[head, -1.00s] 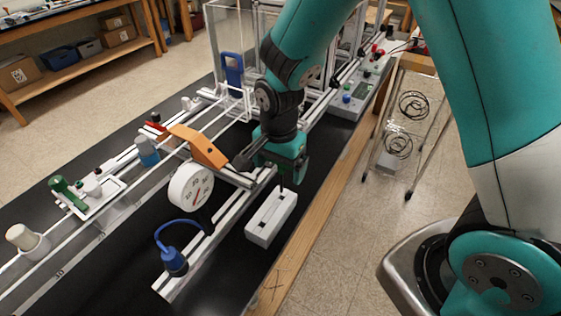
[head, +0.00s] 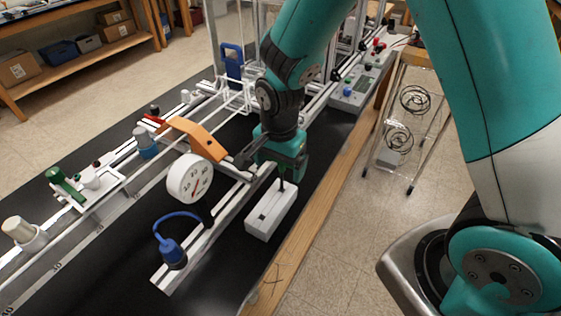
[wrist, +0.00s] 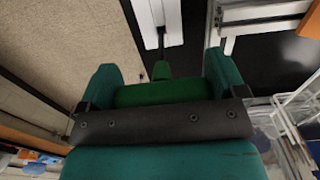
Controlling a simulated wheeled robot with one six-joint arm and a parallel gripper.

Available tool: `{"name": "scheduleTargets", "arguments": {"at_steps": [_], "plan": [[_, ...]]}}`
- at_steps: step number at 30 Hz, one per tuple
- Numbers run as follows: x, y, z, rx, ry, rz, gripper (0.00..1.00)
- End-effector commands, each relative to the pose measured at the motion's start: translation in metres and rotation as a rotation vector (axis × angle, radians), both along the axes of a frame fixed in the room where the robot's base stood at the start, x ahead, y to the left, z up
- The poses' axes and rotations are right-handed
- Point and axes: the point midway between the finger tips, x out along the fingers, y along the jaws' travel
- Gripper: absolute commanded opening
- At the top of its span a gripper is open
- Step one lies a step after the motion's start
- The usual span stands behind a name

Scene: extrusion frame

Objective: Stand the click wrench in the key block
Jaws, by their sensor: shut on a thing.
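The key block is a white box with a slot in its top (head: 265,222), on the black bench near its wooden edge. It also shows at the top of the wrist view (wrist: 174,30). My gripper (head: 284,165) is over the block's far end. In the wrist view its two green fingers (wrist: 161,80) are shut on the click wrench (wrist: 165,92), which has a green handle. The wrench's thin dark shaft (head: 281,187) points down at the block's far end. I cannot tell whether its tip is above the slot or in it.
A white rail (head: 215,228) runs left of the block, with a round dial (head: 190,179) and a blue plug with a cable (head: 173,253). An orange part (head: 197,139) is near my gripper. A grey control box (head: 352,90) stands farther back.

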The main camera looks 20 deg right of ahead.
Motion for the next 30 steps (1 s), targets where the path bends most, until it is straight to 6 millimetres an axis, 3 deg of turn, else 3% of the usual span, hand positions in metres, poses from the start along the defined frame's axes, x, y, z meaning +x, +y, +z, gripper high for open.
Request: {"name": "scheduleTargets", "arguments": {"at_steps": [30], "plan": [[0.000,0.000,-0.023,0.000,0.000,0.000,0.57]]}}
